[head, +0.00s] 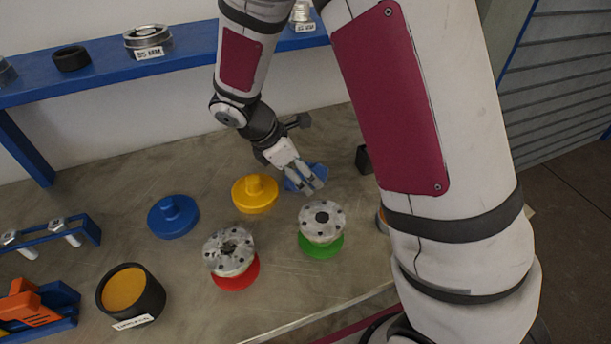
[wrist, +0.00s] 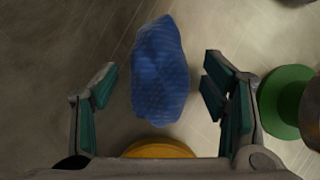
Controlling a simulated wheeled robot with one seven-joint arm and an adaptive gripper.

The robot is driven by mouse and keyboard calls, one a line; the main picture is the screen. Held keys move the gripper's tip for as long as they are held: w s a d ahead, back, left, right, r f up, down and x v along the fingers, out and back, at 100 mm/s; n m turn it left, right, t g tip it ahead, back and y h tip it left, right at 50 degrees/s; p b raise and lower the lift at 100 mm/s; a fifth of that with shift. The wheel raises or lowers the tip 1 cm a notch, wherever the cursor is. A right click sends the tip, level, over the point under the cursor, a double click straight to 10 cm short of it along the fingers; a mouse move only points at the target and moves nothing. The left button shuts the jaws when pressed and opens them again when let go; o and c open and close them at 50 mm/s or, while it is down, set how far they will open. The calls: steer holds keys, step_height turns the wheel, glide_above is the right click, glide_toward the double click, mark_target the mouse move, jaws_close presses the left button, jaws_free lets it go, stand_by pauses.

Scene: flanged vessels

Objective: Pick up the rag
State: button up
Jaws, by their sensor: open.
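The rag is a crumpled blue cloth (wrist: 160,75) lying on the table; in the wrist view it sits between and beyond my two open fingers. In the head view the rag (head: 293,184) shows behind my gripper (head: 312,186), which partly hides it. In the wrist view my gripper (wrist: 157,88) is open and empty, with one finger to the left of the rag and one to the right. The fingers look apart from the rag; I cannot tell their exact height above the table.
A yellow knobbed disc (head: 255,195) stands just left of the rag. A green stand with a metal flange (head: 322,220) is close in front. A blue knobbed disc (head: 173,217), a red stand (head: 236,275) and a black cup (head: 130,291) stand further left. A dark block (head: 364,160) is to the right.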

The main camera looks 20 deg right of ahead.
steer(key=c, duration=1.2)
step_height(320, 180, up, 10)
steer(key=shift+r+p, duration=0.1)
steer(key=shift+p, duration=0.35)
